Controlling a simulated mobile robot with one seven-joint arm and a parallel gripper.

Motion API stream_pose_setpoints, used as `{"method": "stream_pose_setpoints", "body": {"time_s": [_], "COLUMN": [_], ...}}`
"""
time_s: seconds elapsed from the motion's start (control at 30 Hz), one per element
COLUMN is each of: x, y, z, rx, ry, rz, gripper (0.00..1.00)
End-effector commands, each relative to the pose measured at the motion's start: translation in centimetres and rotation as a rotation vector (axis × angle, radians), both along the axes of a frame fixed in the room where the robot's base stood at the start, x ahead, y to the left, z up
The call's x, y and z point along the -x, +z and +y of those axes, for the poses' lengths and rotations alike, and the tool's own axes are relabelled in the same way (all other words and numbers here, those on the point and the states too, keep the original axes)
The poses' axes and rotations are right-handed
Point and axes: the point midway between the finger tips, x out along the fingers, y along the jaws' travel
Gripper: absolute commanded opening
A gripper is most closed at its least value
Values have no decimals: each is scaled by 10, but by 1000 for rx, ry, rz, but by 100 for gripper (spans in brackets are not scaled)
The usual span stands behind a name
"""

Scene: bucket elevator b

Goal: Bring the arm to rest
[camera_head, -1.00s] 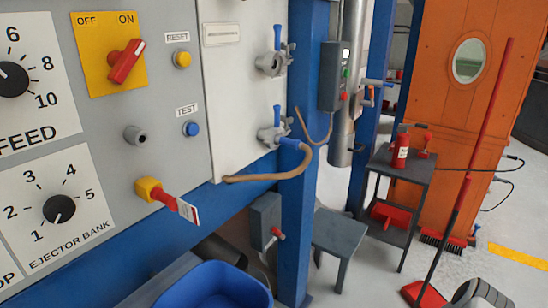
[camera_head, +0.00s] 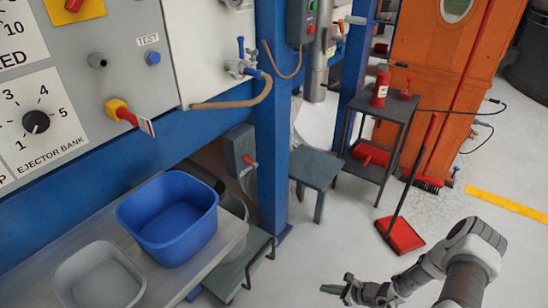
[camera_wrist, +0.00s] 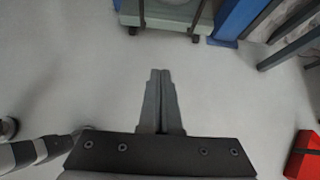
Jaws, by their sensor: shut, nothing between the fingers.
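My arm shows at the lower right of the head view, with my gripper (camera_head: 336,288) over the bare floor, pointing left. In the wrist view my gripper (camera_wrist: 160,80) has its two fingers together, with nothing between them. Below the fingertips is grey floor. The gripper is apart from everything around it.
A red dustpan (camera_head: 405,237) stands on the floor behind my arm; a red thing shows in the wrist view (camera_wrist: 304,158). A blue tub (camera_head: 170,225) and a grey tub (camera_head: 98,280) sit on a bench at left. A dark stool (camera_head: 318,170) and a shelf stand (camera_head: 385,150) are farther back.

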Motion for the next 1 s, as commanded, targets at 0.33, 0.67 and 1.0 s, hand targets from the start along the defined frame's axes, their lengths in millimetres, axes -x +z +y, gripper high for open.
{"method": "stream_pose_setpoints", "body": {"time_s": [0.33,0.67,1.0], "x": [-47,-59,-40], "y": [153,304,448], "z": [-11,2,25], "rx": [159,330,522], "ry": [318,648,965], "rz": [-186,-342,-471], "gripper": [0,0,0]}}
